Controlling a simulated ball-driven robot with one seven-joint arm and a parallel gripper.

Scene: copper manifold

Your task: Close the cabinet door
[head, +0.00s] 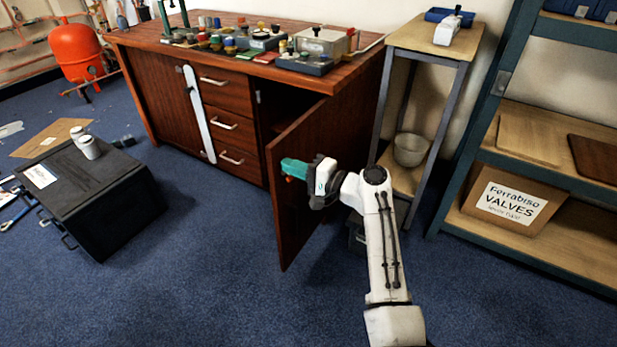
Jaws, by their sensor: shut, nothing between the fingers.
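The cabinet door (315,150) is reddish-brown wood and stands open, swung out from the right end of the wooden cabinet (180,101). A dark opening shows behind it, next to the drawers. My gripper (288,168) is shut and empty. It is at the door's outer side, near the free edge at mid height. Its green fingers overlap the door in the picture; I cannot tell whether they touch it. My white arm reaches up from the lower right.
A dark case (95,205) sits on the floor at left. Shelving (500,75) with a valves box (515,200) is at right. Blue carpet (215,280) is clear before the door.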

